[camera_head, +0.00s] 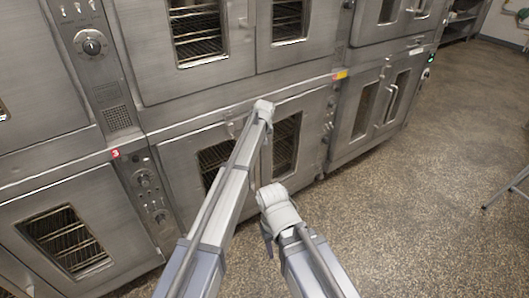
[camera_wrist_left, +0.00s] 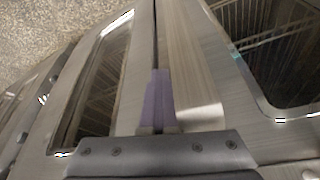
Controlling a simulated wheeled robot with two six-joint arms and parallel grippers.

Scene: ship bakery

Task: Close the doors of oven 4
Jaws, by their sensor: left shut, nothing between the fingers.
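A steel oven in the middle of the lower row has a yellow label (camera_head: 340,75) at its upper right; its number is too small to read. Its left windowed door (camera_head: 215,160) and right windowed door (camera_head: 288,140) look flush or nearly so in the head view. My left arm hides their meeting edges. In the left wrist view, the seam (camera_wrist_left: 156,45) between two windowed doors runs up the middle. My left gripper (camera_wrist_left: 158,98) is shut and empty over this seam; contact cannot be told.
Oven 3, with a red label (camera_head: 115,153), stands at the lower left. Another two-door oven (camera_head: 375,110) stands to the right. More ovens (camera_head: 190,60) sit above. Speckled floor (camera_head: 430,190) is clear to the right, with a thin metal leg (camera_head: 505,190) at the edge.

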